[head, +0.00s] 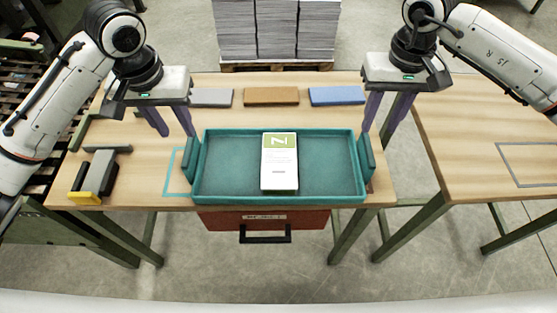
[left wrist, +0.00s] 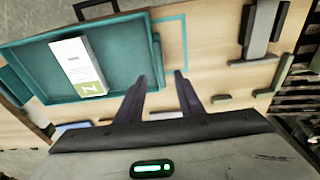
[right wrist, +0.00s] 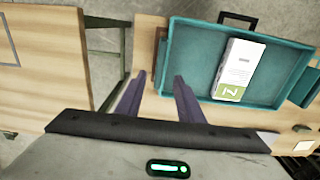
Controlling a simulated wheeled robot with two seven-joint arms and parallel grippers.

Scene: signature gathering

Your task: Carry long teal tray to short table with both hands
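The long teal tray (head: 228,196) lies on the wooden table near its front edge, with a handle at each short end. A white and green box (head: 280,162) lies inside it near the middle. My left gripper (head: 178,134) is open and empty, above and behind the tray's left handle (head: 192,160). My right gripper (head: 384,130) is open and empty, above and behind the right handle (head: 366,157). The tray also shows in the left wrist view (left wrist: 125,50) and the right wrist view (right wrist: 190,60), with fingers apart and clear of it. The short table (head: 465,130) stands at the right.
Grey (head: 211,97), brown (head: 271,96) and blue (head: 337,95) blocks lie behind the tray. A stapler-like tool with a yellow end (head: 88,192) is at the left. A red drawer (head: 265,220) hangs below. A gap separates the tables. A grey outline (head: 510,165) marks the short table.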

